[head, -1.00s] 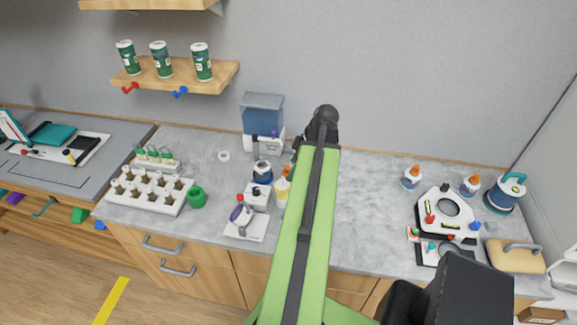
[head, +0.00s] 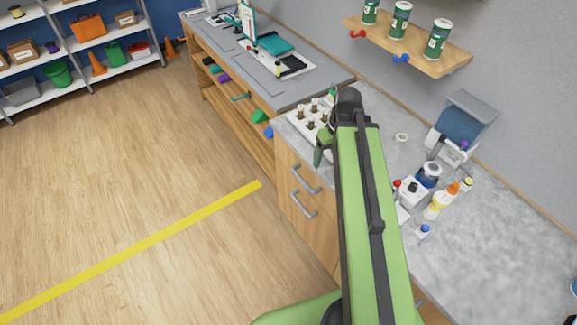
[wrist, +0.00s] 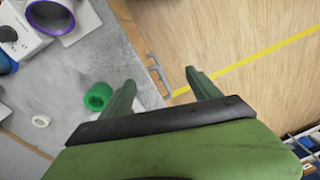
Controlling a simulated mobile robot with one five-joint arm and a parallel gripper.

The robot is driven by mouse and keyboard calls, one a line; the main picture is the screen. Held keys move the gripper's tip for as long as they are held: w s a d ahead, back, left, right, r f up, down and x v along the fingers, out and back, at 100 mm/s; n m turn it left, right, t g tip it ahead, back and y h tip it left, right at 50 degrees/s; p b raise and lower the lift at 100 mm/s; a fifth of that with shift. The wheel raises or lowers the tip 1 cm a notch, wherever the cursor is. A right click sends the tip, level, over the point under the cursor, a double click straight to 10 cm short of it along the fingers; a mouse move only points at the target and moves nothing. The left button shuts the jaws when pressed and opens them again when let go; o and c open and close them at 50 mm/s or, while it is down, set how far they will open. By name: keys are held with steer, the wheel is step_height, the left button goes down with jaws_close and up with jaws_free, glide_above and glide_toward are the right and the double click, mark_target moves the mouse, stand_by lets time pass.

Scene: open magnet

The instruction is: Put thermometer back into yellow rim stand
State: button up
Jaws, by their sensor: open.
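I cannot make out a thermometer or a stand with a yellow rim in either view. My gripper (wrist: 162,84) is open and empty in the wrist view, its two green fingers apart near the counter's front edge. In the head view my gripper (head: 325,146) is partly hidden behind my arm, beside the white rack. A green ring-shaped piece (wrist: 98,97) lies on the grey counter (wrist: 105,50), just left of one finger in the wrist view. A purple-rimmed vessel (wrist: 55,18) shows at the upper left of that view.
A white rack (head: 305,118) of brown-capped vials stands on the counter. A white ring (head: 402,137), blue-and-white container (head: 428,175) and orange-capped bottle (head: 440,202) are right of my arm. Canisters stand on a wall shelf (head: 408,42). Floor with a yellow stripe (head: 150,241) is open at left.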

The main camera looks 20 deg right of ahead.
steer(key=a+m+h, duration=0.1)
steer(key=a, duration=1.4)
steer(key=shift+w+a, duration=0.25)
steer(key=shift+w, duration=0.2)
